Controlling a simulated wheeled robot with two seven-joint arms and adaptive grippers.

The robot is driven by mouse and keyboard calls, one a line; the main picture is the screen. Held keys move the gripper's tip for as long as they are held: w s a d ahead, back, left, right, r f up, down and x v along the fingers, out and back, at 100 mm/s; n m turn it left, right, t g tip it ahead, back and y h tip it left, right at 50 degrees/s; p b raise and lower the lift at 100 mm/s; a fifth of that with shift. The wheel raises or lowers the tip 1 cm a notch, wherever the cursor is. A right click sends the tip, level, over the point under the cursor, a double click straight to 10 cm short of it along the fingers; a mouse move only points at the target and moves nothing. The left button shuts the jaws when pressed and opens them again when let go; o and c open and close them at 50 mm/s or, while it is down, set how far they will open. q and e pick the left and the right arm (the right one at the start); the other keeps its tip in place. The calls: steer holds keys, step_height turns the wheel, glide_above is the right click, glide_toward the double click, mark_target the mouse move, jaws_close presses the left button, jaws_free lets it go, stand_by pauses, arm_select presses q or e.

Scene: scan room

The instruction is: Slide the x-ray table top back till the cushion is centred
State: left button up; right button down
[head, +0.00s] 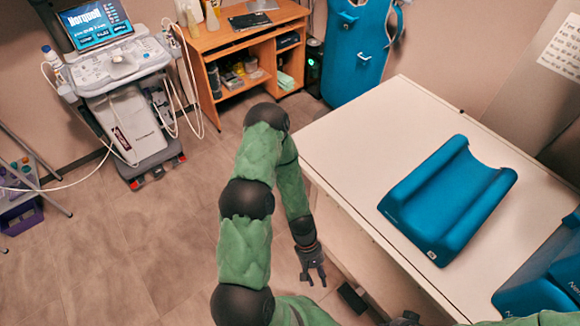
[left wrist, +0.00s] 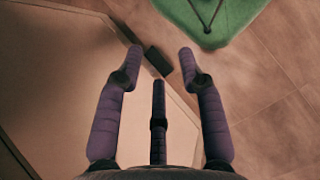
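The x-ray table top (head: 345,140) is a long pale slab running from the upper middle to the lower right of the head view. A blue, grooved cushion (head: 450,198) lies on it, nearer its right side. My left gripper (head: 314,276) hangs beside the table's left long edge, below the top and apart from the cushion. In the left wrist view its fingers (left wrist: 161,52) are spread with nothing between them. A dark block (left wrist: 158,62) shows beyond the fingertips; I cannot tell whether they touch it. My right arm is cut off at the bottom edge, and its fingers cannot be made out.
A second blue cushion (head: 545,275) is at the right edge. An ultrasound cart (head: 125,85) and a wooden desk (head: 245,42) stand at the back left. A blue apron (head: 355,55) hangs behind the table. Floor (head: 120,240) left of the table is clear.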

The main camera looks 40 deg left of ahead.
arm_select(q)
steer(key=w+a+r+n+t+h+b, duration=0.3)
steer(key=w+a+n+t+h, duration=0.1)
steer(key=w+a+n+t, duration=0.95)
steer(key=s+a+r+n+t+y+b, duration=0.1)
steer(key=a+r+n+t+y, duration=0.25)
steer(key=a, duration=0.85)
steer(key=s+a+r+n+t+y, duration=0.1)
steer(key=a+r+n+t+y, duration=0.3)
steer(key=a, duration=0.8)
steer(key=shift+n+g, duration=0.5)
steer(key=shift+n, duration=0.2)
steer(key=w, duration=0.3)
steer(key=w+d+f+b, duration=0.1)
steer(key=w, duration=0.3)
steer(key=w+b, duration=0.1)
steer(key=w, duration=0.2)
steer(key=shift+w+d+f, duration=0.15)
steer(key=shift+w+d, duration=0.05)
steer(key=shift+w, duration=0.1)
jaws_close()
